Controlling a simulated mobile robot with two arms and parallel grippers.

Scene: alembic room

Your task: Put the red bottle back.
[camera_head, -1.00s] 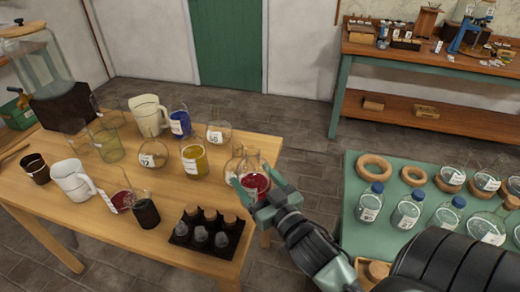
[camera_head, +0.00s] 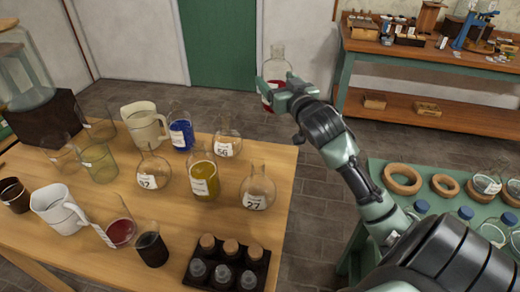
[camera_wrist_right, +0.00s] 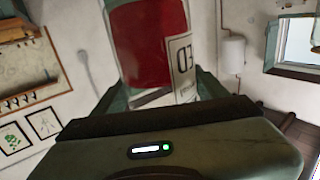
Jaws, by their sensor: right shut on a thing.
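The red bottle (camera_head: 277,62) is clear glass with red contents, held in the air beyond the wooden table's right far corner in the head view. My right gripper (camera_head: 276,90) is shut on it. In the right wrist view the bottle (camera_wrist_right: 150,45) fills the top middle, with a white label partly readable, and its upper part is cut off. My right gripper's jaws (camera_wrist_right: 165,97) sit on either side of it. My left gripper is not in view.
The wooden table (camera_head: 100,270) holds several flasks, beakers, pitchers and a dark rack (camera_head: 228,268) of stoppered vials. Flask 27 (camera_head: 257,190) stands near its right edge. A green table (camera_head: 375,175) at right holds cork rings (camera_head: 403,178) and blue-capped bottles. A workbench (camera_head: 400,55) stands behind.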

